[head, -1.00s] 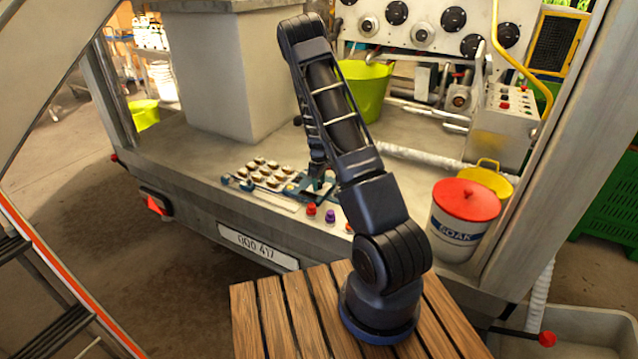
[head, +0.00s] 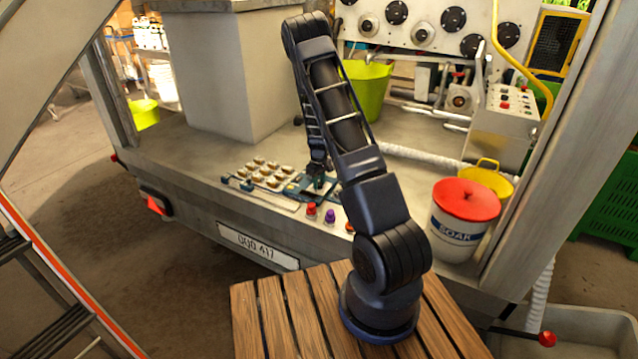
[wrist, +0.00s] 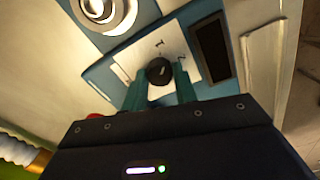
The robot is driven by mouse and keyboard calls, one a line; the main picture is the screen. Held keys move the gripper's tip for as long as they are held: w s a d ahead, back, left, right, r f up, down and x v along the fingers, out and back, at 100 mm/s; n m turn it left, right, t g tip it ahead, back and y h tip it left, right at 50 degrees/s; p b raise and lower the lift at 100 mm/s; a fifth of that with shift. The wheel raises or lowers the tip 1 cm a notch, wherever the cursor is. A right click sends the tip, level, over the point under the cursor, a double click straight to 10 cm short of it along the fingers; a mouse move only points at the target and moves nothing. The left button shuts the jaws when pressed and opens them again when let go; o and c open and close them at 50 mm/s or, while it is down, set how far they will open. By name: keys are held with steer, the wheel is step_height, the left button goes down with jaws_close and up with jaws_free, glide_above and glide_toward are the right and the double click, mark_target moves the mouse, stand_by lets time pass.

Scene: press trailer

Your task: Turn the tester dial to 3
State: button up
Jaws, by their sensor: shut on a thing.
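The tester dial (wrist: 158,71) is a small round black knob with a short pale mark on it. It sits on a white plate (wrist: 172,38) set in a blue panel. Small dark marks stand around the knob, too small to read surely, so I cannot tell the number it points to. My gripper (wrist: 159,78) has its teal fingers shut on the dial, one on each side. In the head view my gripper (head: 317,182) reaches down onto the blue tester (head: 297,188) on the trailer bed, and my arm hides the dial there.
Red (head: 311,210) and purple (head: 330,216) knobs are near the bed's front edge. A SOAK bucket with a red lid (head: 466,199) stands to the right. A dark window (wrist: 211,49) is beside the dial plate.

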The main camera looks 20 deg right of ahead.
steer(key=m, duration=0.4)
steer(key=shift+m, duration=0.3)
steer(key=m, duration=0.5)
steer(key=shift+m, duration=0.3)
steer(key=m, duration=0.5)
steer(key=shift+m, duration=2.5)
steer(key=o, duration=1)
steer(key=shift+c, duration=0.2)
steer(key=shift+r, duration=0.1)
